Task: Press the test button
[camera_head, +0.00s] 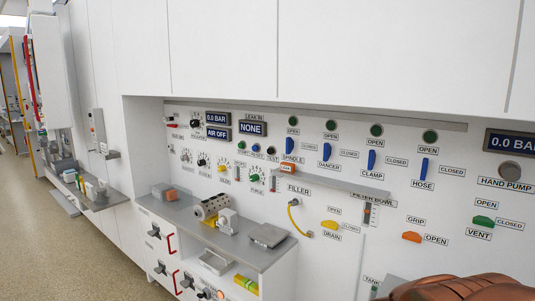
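The test button (271,150) is a small dark knob on the white wall panel, with a label reading TEST just below it. It is the rightmost of a row of three buttons, beside a blue one (256,147) and a green one (241,145). The button looks unobstructed; whether it is pressed is too small to tell. The display above it (253,128) reads NONE. My gripper is not in view.
A grey shelf (190,212) with several parts on it juts out below the panel. A narrow ledge (335,183) sticks out lower right of the button. Blue levers (327,151) line the panel's right. A brown rounded shape (455,289), unclear, fills the bottom right corner.

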